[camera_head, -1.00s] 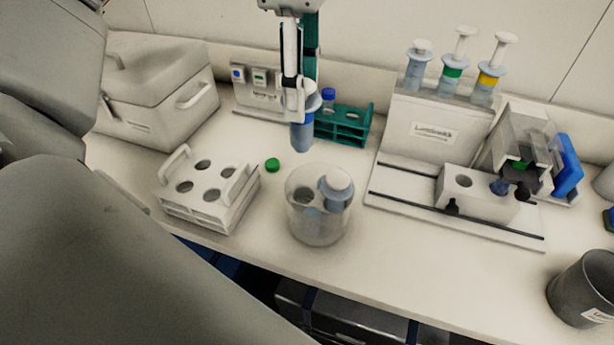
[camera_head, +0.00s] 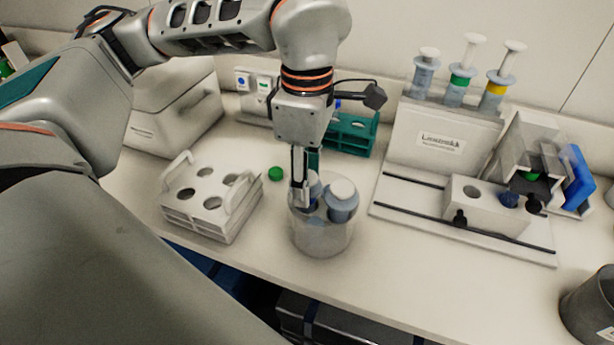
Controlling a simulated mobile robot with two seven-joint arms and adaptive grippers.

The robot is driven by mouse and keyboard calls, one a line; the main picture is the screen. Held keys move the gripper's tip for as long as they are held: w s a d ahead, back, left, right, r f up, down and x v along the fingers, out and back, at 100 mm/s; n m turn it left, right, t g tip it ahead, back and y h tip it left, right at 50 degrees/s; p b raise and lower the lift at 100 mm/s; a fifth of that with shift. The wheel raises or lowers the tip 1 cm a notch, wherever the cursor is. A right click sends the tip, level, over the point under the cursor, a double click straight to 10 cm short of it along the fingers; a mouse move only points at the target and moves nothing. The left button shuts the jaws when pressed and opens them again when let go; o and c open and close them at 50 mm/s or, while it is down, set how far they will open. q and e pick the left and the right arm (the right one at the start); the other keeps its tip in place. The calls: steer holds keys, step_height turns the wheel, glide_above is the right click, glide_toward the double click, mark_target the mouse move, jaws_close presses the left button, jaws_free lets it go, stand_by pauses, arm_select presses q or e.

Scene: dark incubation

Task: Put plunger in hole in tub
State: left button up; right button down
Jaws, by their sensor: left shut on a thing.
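A clear round tub (camera_head: 322,243) with holes in its top stands on the bench at the middle of the picture. My left gripper (camera_head: 303,195) points down over the tub's left part and is shut on a blue-grey plunger (camera_head: 315,188). The held plunger is at the tub's left hole. Its lower end is hard to see behind the fingers and cloudy wall, so I cannot tell how deep it sits. A second plunger (camera_head: 342,201) with a white cap stands in the tub's right hole. My right gripper is not in view.
A white rack (camera_head: 207,207) with handles stands left of the tub, with a green cap (camera_head: 275,173) between. A green rack (camera_head: 352,137) stands behind. A white stand (camera_head: 432,128) with several syringes is at the right, and a dark cup (camera_head: 588,305) at front right.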

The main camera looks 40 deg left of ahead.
arm_select(q)
steer(key=shift+f, duration=0.2)
steer(key=o, duration=1)
steer(key=shift+r, duration=0.1)
steer(key=shift+c, duration=0.2)
steer(key=shift+r, duration=0.25)
step_height(320, 180, up, 12)
steer(key=shift+p, duration=0.4)
